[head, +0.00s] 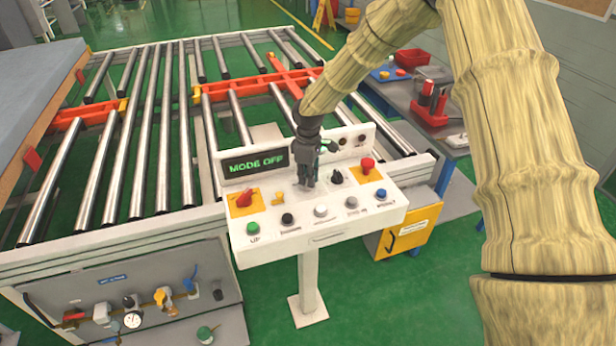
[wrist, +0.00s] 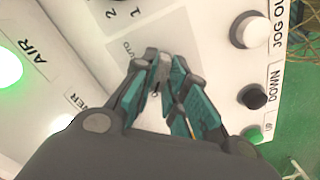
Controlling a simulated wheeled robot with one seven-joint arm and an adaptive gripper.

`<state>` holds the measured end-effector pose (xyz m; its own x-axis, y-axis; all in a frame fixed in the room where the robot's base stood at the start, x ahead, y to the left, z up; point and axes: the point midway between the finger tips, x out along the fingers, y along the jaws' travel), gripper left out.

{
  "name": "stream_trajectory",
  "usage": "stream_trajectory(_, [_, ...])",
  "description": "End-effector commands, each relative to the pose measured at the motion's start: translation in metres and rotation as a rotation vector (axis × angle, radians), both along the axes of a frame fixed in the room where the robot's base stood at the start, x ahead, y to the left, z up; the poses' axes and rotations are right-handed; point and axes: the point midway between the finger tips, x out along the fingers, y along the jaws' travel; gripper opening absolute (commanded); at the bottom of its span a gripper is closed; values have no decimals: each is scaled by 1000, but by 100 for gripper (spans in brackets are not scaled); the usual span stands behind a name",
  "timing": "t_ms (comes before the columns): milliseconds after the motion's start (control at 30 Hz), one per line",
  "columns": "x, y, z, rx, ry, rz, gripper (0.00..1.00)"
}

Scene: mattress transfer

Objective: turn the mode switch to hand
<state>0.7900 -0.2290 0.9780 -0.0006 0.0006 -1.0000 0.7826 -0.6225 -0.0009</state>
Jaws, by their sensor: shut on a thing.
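The white control console (head: 330,232) stands on a post in the middle of the head view. Its display (head: 256,163) reads MODE OFF. My gripper (head: 306,182) points down at the middle of the panel and hides the switch there in the head view. In the wrist view, my gripper (wrist: 163,88) is shut on a small grey knob, the mode switch (wrist: 157,72), on a light grey plate. The word AUTO shows beside the knob on this plate (wrist: 128,57). The other position labels are hidden by the fingers.
Close by on the panel are a red switch (head: 243,198), a black knob (head: 337,177), a red button (head: 367,164) and a front row of buttons including a green one (head: 252,229) and a blue one (head: 381,194). A roller conveyor (head: 185,150) lies behind.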

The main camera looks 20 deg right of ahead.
Motion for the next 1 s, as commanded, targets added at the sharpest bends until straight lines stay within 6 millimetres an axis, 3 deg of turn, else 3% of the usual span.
stream_trajectory(267, [1,-1,0,-3,-2,-100,0])
stream_trajectory(1000, [1,-1,1,-2,-3,-701,0])
